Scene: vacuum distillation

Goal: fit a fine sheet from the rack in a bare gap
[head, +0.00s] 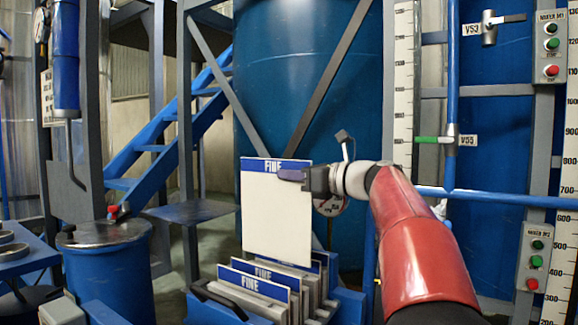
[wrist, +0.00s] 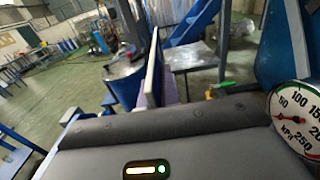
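A fine sheet (head: 275,215), white with a blue "FINE" band along its top, hangs upright above the rack. My gripper (head: 292,175) is shut on its upper right edge. In the wrist view the sheet (wrist: 151,68) shows nearly edge-on beyond my grey gripper body. The blue rack (head: 348,303) stands low in front and holds several more sheets (head: 258,287) with "FINE" bands. The held sheet's lower edge is just above or behind the racked sheets; I cannot tell which. I make out no bare gap in either view.
A blue lidded drum (head: 108,265) stands left of the rack. A large blue tank (head: 290,75) and blue stairs (head: 165,135) are behind. A pressure gauge (wrist: 296,118) is close on the right in the wrist view. Pipes with valves (head: 450,140) run at the right.

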